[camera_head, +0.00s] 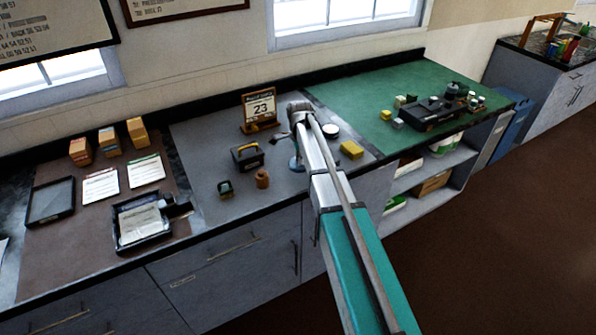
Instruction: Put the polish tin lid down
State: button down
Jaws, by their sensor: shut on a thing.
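My arm reaches over the grey middle mat, and its wrist bends down toward the counter. My gripper (295,160) is small in view and partly hidden behind my arm. It is shut on the polish tin lid, but the lid itself is too small and covered to make out. I cannot tell whether the lid touches the mat. A round dark tin with a pale top (331,131) stands just right of my wrist. I cannot tell whether it is the polish tin.
A yellow block (351,149) lies right of my arm. A calendar (261,108), a dark box with a yellow handle (247,157), a brown jar (262,179) and a small dark item (225,188) stand left. A green mat (400,85) lies right.

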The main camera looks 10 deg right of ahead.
aim_at(297, 165)
jog(key=shift+w+a+f, duration=0.1)
jog(key=shift+w+f, duration=0.3)
jog(key=shift+f, duration=0.1)
jog(key=shift+w+a+f+b, duration=0.15)
jog(key=shift+w+f+b, duration=0.3)
jog(key=shift+f+b, duration=0.4)
jog(key=shift+s+f+b, duration=0.1)
jog(key=shift+f+b, duration=1.05)
jog(key=shift+b, duration=0.2)
jog(key=shift+f, duration=0.15)
jog(key=c, duration=0.5)
grip_release()
jog(key=shift+r, duration=0.25)
notch_tip(297, 165, up, 12)
jog(key=p, duration=1.2)
